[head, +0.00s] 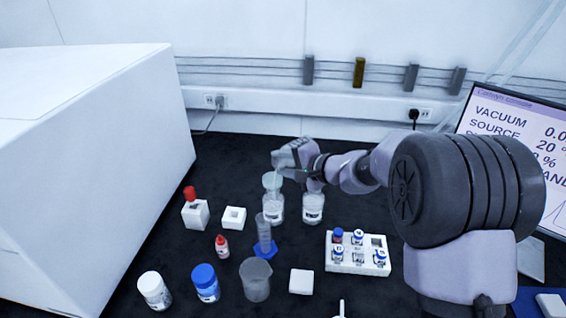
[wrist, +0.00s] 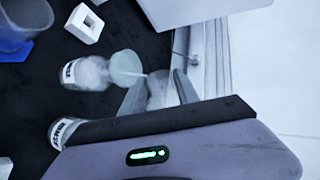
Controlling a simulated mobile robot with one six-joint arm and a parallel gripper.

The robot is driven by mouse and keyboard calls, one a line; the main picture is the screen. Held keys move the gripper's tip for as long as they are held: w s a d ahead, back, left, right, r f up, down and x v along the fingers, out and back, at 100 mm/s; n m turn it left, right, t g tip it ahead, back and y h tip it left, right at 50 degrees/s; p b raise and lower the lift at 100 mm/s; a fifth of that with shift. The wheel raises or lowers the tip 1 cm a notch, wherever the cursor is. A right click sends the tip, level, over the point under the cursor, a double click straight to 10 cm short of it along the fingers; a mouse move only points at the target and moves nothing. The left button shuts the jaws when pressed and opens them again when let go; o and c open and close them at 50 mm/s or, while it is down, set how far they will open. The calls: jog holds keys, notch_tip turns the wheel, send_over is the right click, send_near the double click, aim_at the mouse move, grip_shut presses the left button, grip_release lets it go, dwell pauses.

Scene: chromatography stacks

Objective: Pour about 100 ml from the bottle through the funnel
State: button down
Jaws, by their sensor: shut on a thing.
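My gripper (head: 290,160) is shut on the funnel's thin side handle, just above and right of the pale green funnel (head: 272,182). The wrist view shows the funnel (wrist: 126,68) with the handle running between the jaws (wrist: 155,88). The funnel is at the mouth of the left clear bottle (head: 273,209); I cannot tell whether it rests in the neck. A second clear bottle (head: 313,207) with whitish contents stands to its right, partly hidden in the wrist view. A graduated cylinder (head: 264,232) on a blue base stands in front, with a beaker (head: 256,280) nearer.
A vial rack (head: 345,266) stands at front right. White blocks, a red-capped dropper bottle (head: 222,246), a white-capped jar (head: 154,290) and a blue-capped jar (head: 206,283) stand left and front. A large white box (head: 90,150) bounds the left; a screen (head: 510,135) the right.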

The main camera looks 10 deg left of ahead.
dwell(0.3)
jog(key=shift+r+p, duration=0.45)
jog(key=shift+p, duration=0.75)
jog(key=shift+w+d+r+m+g+p, duration=0.1)
jog(key=shift+w+m+g+p, duration=0.1)
jog(key=shift+m+g+p, duration=0.3)
jog(key=shift+y+p, duration=0.4)
jog(key=shift+p, duration=0.05)
jog(key=p, duration=0.1)
jog(key=r+m+p, duration=0.1)
jog(key=p, duration=0.1)
jog(key=shift+w+d+r+m+g+y+p, duration=0.15)
jog(key=shift+w+d+m+g+y+p, duration=0.1)
jog(key=shift+m+g+y+p, duration=0.15)
jog(key=shift+w+r+m, duration=0.1)
jog(key=shift+m, duration=0.2)
